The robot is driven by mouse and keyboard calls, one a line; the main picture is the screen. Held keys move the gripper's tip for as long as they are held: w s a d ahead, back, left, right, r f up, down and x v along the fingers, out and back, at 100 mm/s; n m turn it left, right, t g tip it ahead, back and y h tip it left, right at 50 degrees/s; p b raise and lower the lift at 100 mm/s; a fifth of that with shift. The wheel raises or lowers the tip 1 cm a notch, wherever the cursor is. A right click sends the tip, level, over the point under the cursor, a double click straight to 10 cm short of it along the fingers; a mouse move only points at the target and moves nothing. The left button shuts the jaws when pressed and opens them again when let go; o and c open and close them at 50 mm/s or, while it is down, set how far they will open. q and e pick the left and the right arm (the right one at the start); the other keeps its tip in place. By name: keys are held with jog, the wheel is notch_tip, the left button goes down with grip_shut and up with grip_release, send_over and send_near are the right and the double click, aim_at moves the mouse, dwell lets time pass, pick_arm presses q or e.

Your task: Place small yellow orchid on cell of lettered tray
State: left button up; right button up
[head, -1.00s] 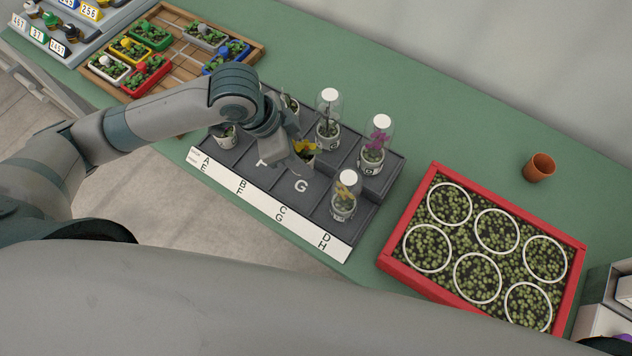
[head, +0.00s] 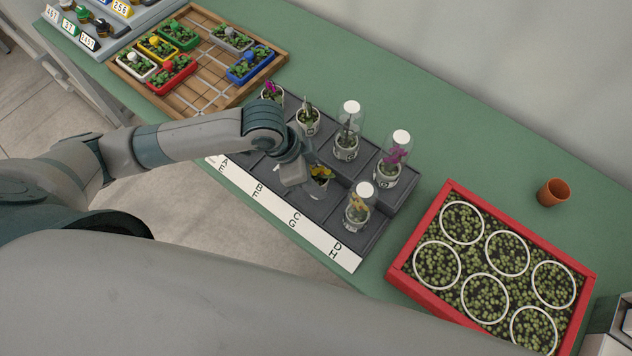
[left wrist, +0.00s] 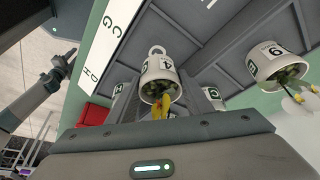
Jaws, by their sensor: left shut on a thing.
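The small yellow orchid (head: 320,171) stands roughly upright in a white pot at the front of the dark grey lettered tray (head: 373,233), over the cell marked G. My left gripper (head: 306,174) is shut on it, reaching from the left. In the left wrist view the white pot (left wrist: 160,75) with its yellow bloom sits between the fingers. A pale curved mark, apparently part of the cell letter, shows beside it. I cannot tell whether the pot touches the cell floor. An arm at the left of that view seems to be my right one, with its gripper (left wrist: 65,63) too small to read.
A domed orchid (head: 358,207) stands close by at the tray's front right. Two other domed pots (head: 347,143) (head: 390,171) and an open pot (head: 308,121) stand behind. A red planter (head: 402,275) lies right; a wooden rack (head: 215,82) lies back left.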

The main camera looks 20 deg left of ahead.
pick_arm(q)
jog(key=shift+f, duration=0.25)
notch_tip(320, 180, down, 3)
jog(key=shift+r+p, duration=0.1)
jog(key=shift+p, duration=0.35)
jog(key=shift+f, duration=0.2)
pick_arm(e)
jog(key=shift+a+r, duration=0.25)
jog(key=shift+r, duration=0.15)
pick_arm(q)
jog(key=o, duration=1.1)
jog(key=shift+f, duration=0.15)
jog(key=shift+o, duration=0.2)
pick_arm(e)
jog(key=shift+a, duration=0.1)
